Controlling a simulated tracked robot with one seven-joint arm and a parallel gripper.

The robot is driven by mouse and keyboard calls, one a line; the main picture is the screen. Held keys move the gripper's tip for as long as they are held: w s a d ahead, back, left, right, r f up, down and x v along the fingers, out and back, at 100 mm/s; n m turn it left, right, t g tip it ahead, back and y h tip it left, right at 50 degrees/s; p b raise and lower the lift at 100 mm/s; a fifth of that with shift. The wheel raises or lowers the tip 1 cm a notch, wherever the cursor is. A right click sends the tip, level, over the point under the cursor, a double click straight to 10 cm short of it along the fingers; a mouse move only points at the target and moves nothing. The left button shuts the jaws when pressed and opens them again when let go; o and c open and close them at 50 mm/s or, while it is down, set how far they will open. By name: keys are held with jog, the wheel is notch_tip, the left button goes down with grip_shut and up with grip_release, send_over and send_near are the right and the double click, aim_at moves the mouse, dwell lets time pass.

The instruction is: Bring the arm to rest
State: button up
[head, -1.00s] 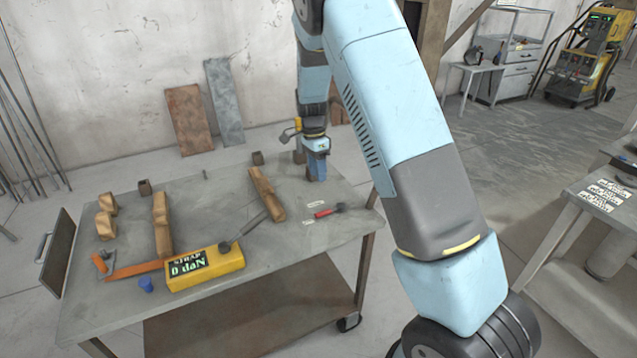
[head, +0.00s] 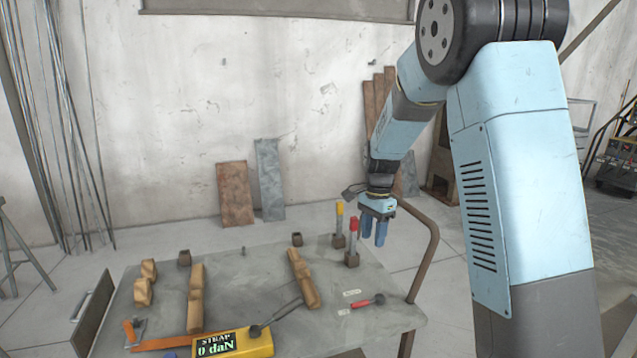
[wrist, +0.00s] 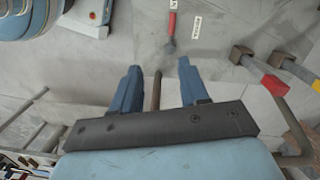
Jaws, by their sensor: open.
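My gripper (head: 374,232) hangs from my raised arm over the back right part of the grey table, its two blue fingers pointing down. In the wrist view my gripper (wrist: 158,82) shows its fingers spread apart with nothing held between them. The table (head: 245,285) is below it. A red-handled tool (head: 368,301) lies flat on the table's right side, and it also shows in the wrist view (wrist: 172,25).
Two upright clamps, one with a red grip (head: 353,238) and one yellow (head: 339,222), stand beside my gripper. A bent metal rail (head: 432,235) rises at the table's right edge. Wooden blocks (head: 303,277) and a yellow strap gauge (head: 240,345) lie on the table.

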jog(key=s+d+r+n+t, duration=0.2)
jog(key=s+d+r+n, duration=0.1)
jog(key=s+r, duration=0.45)
jog(key=s+d+r+n+t, duration=0.1)
jog(key=s+d+r+n, duration=0.2)
jog(key=s+r, duration=0.45)
jog(key=s+d+r+n+t, duration=0.1)
jog(key=s+n, duration=0.2)
jog(key=s, duration=0.5)
jog(key=s+d+r+n+t, duration=0.1)
jog(key=s+n+t, duration=0.1)
jog(key=s, duration=0.6)
jog(key=shift+s+r+n, duration=0.15)
jog(key=shift+s+n, duration=0.05)
jog(key=shift+n, duration=0.2)
